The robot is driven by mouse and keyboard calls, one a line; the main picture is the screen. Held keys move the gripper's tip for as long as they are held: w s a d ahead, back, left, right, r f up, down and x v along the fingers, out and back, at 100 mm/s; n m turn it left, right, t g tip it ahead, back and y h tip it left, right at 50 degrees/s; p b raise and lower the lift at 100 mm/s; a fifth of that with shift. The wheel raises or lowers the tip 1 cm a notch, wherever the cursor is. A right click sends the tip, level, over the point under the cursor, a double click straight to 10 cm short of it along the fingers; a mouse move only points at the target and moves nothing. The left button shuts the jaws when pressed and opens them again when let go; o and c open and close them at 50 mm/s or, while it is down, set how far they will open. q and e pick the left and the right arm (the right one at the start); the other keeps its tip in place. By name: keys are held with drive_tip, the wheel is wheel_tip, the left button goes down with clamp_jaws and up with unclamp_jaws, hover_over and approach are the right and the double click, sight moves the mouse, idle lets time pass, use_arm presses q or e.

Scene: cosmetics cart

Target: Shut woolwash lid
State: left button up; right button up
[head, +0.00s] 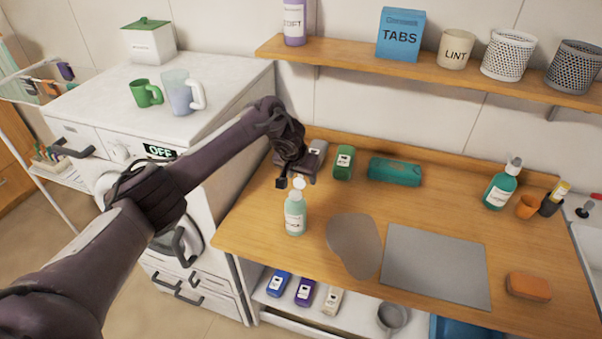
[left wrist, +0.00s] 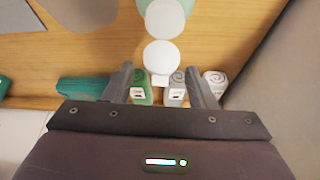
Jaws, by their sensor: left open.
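A pale green bottle with a white top, which I take for the woolwash (head: 295,217), stands upright on the wooden counter; its label is too small to read. Its white lid (head: 298,183) looks flipped open. In the left wrist view the lid (left wrist: 161,55) is a white disc beside the round white bottle top (left wrist: 165,19). My left gripper (head: 291,181) is open and empty, just behind and above the bottle. In the left wrist view its fingers (left wrist: 162,85) point toward the lid, which lies ahead of the gap between them, seemingly apart from both. My right gripper is not in view.
A grey rounded piece (head: 354,245) and a grey mat (head: 436,268) lie right of the bottle. A washing machine (head: 150,150) stands left. A shelf (head: 440,75) overhangs the back.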

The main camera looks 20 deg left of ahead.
use_arm(q)
drive_tip(key=c, duration=1)
